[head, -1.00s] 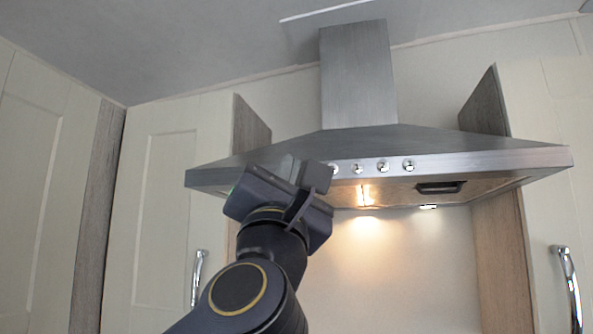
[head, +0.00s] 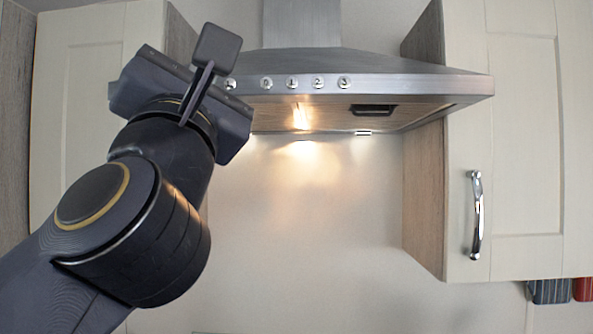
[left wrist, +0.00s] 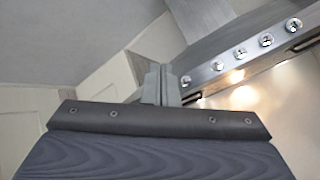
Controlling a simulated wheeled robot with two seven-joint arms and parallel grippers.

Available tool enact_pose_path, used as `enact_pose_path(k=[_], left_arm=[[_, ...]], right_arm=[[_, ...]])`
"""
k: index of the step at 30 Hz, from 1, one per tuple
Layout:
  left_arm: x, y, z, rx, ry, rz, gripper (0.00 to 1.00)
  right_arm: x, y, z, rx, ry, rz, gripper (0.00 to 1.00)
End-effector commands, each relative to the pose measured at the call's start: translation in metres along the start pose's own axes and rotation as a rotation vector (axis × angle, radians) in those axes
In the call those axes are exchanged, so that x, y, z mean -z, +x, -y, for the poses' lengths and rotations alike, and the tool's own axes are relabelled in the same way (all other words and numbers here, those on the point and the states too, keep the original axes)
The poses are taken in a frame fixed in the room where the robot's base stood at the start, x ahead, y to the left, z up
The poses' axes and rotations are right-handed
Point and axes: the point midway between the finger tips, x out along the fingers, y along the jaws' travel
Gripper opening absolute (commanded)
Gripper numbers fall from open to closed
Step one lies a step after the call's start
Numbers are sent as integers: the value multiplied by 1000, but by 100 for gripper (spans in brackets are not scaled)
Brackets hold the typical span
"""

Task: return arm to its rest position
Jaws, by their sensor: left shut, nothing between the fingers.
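My left arm comes in from the lower left in the head view, and its wrist is raised in front of the range hood (head: 400,88). The fingers are hidden behind the wrist there. In the left wrist view, my left gripper (left wrist: 162,84) shows its two grey fingers together, shut and empty. The hood's front edge and knobs (left wrist: 240,53) show behind and to the right of the fingers. I cannot tell the exact gap between gripper and hood. My right gripper is in neither view.
A cream cupboard (head: 513,130) with a chrome handle (head: 476,215) is right of the hood. Another cupboard (head: 85,90) stands behind my arm on the left. The hood lamp (head: 300,118) is lit. The wall below the hood looks clear. Blue-grey and red items (head: 583,289) sit at lower right.

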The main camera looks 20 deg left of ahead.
Motion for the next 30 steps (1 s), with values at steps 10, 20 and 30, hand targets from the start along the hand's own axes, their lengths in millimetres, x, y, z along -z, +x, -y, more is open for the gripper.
enact_pose_path(k=[10, 20, 30], left_arm=[[16, -36, 65, 187, 461, 246, 0], [156, -190, 202, 823, 1146, 627, 0], [291, -401, 228, 1524, 1306, 918, 0]], right_arm=[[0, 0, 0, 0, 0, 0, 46], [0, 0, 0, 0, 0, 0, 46], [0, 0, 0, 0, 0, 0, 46]])
